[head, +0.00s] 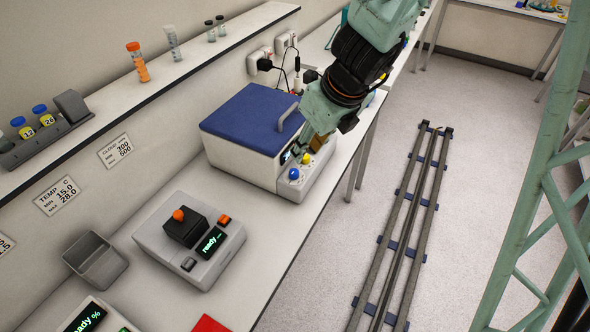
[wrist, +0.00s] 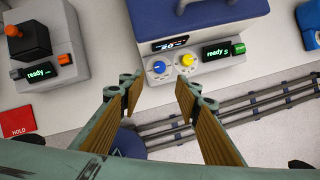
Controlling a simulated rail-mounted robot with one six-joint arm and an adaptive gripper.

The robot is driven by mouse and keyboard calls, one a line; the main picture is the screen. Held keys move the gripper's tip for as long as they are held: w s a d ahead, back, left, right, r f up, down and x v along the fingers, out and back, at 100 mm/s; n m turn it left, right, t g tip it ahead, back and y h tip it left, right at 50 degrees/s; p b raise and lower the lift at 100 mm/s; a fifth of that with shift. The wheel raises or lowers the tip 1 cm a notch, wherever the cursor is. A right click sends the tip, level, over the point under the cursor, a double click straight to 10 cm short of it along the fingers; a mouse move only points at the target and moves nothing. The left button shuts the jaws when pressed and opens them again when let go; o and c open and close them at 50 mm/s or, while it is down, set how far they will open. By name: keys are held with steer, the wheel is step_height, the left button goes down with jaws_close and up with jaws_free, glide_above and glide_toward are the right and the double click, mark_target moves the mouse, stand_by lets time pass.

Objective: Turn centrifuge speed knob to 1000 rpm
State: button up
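The centrifuge (head: 240,163) is a white box with a blue lid and a grey handle, standing on the bench. Its front panel has a blue knob (head: 294,174) and a yellow knob (head: 305,159). In the wrist view, the blue knob (wrist: 159,67) is left of the yellow knob (wrist: 187,60). I cannot read which one sets speed. A lit display (wrist: 170,44) sits above them, its digits unclear. My gripper (wrist: 158,92) is open and empty, its fingers apart, short of the knobs in the wrist view. In the head view, my gripper (head: 311,147) hangs over the panel, partly covering it.
A second display (wrist: 223,50) reads "ready 5" right of the knobs. A grey device (head: 190,240) with a black block and orange buttons stands nearby on the bench. A shelf (head: 190,70) with tubes runs behind. Floor rails (head: 405,230) lie beyond the bench edge.

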mark_target(294, 171)
steer(key=shift+f, duration=0.15)
steer(key=shift+b+x, duration=4.4)
steer(key=shift+x, duration=2.35)
steer(key=shift+c, duration=0.5)
steer(key=c, duration=0.7)
